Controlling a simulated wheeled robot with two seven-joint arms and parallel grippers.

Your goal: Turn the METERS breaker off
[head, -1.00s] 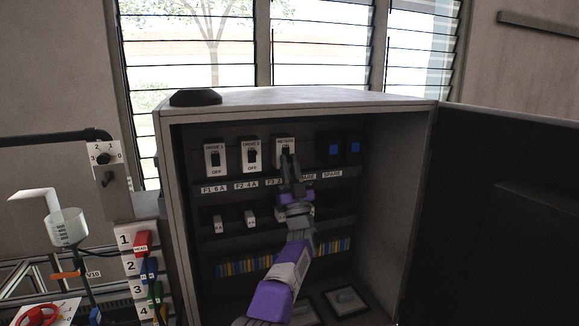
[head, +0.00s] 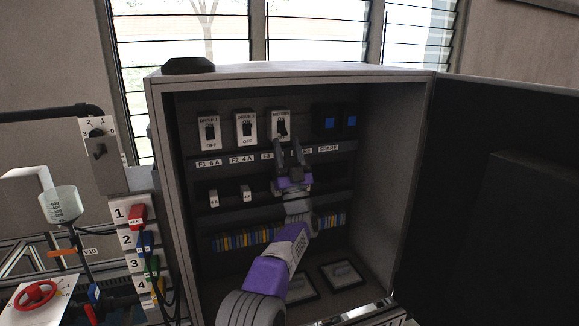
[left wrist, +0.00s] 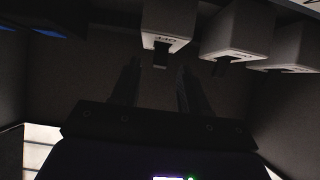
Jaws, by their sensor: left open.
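The METERS breaker (head: 280,126) is a white block with a dark lever, third from the left in the top row of the open cabinet. Its lever seems to sit low on its face, but its lower part is partly covered by a fingertip. My left gripper (head: 290,156) is open and empty just below and in front of it. In the left wrist view the breaker (left wrist: 170,20) appears upside down, with an OFF label and its lever. The gripper fingers (left wrist: 155,85) point at it, apart from it. My right gripper is not in view.
DRIVE 1 (head: 209,131) and DRIVE 2 (head: 246,129) breakers stand left of it. The cabinet door (head: 490,200) stands open at the right. A numbered panel with coloured plugs (head: 137,214) is at the left.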

